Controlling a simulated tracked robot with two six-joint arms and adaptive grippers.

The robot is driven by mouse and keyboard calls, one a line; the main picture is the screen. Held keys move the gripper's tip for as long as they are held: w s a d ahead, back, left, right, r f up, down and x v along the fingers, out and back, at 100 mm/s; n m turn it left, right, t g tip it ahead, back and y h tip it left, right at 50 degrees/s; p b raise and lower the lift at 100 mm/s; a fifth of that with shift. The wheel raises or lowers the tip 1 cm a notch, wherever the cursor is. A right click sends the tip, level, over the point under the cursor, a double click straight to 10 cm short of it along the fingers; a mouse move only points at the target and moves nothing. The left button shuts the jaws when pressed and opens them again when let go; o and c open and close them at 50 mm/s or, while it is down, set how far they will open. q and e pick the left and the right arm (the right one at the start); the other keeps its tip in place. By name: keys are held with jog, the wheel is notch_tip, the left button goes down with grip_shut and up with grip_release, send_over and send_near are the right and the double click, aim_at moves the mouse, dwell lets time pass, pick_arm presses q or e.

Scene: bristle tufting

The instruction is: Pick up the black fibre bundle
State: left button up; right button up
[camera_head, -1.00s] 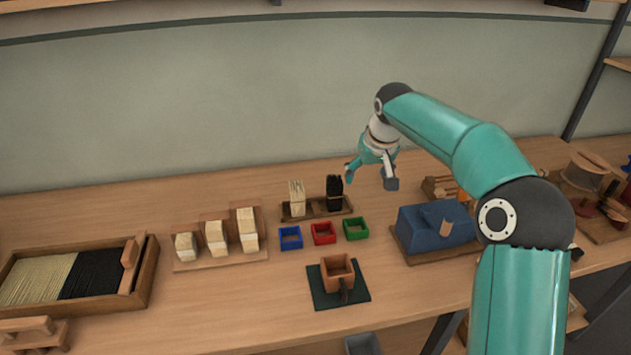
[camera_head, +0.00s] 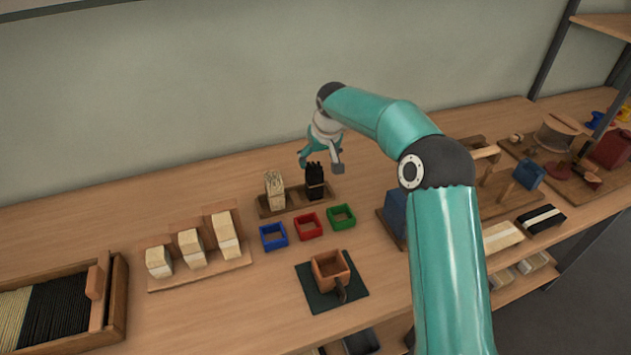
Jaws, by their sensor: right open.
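The black fibre bundle (camera_head: 315,188) stands upright in a small wooden rack (camera_head: 291,209) beside a cream fibre bundle (camera_head: 274,190). My right gripper (camera_head: 320,165) is open and points down at the top of the black bundle. Its fingers show to the left and right of the bundle's tips. I cannot tell whether they touch it or how far behind or in front they are. My left gripper is out of view.
Blue (camera_head: 273,237), red (camera_head: 308,227) and green (camera_head: 341,216) square frames lie in front of the rack. A brown box (camera_head: 329,269) sits on a dark green mat. My right arm covers part of the right bench.

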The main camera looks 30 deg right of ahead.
aim_at(314, 169)
jog(key=shift+x, duration=1.05)
jog(key=shift+p+x, duration=0.9)
jog(key=shift+x, duration=1.7)
jog(key=shift+w+r, duration=0.1)
jog(key=shift+w, duration=0.05)
jog(key=c, duration=1.3)
jog(key=shift+r, duration=0.1)
